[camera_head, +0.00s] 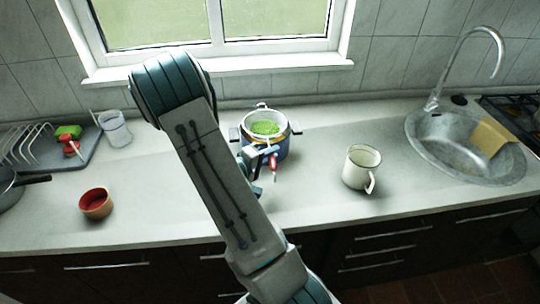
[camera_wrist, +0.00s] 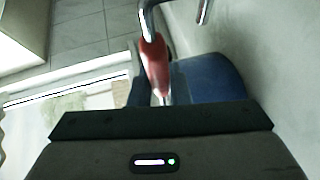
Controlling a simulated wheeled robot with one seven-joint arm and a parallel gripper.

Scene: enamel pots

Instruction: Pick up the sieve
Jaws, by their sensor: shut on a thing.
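The sieve (camera_head: 272,162) shows as a red handle at the front of a blue pot (camera_head: 268,150) in the head view. Its bowl appears to be in the pot's mouth, with green contents inside. My gripper (camera_head: 257,165) is at the pot's front, shut on the sieve's handle. My arm partly covers this spot, and the fingertips are hard to make out. I cannot tell whether the sieve is clear of the pot.
A white enamel mug (camera_head: 361,168) stands to the right of the pot. A sink (camera_head: 465,150) with a tap is farther right. A terracotta bowl (camera_head: 96,204), a glass (camera_head: 115,130) and a dish rack (camera_head: 40,150) are at the left. Counter between pot and mug is clear.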

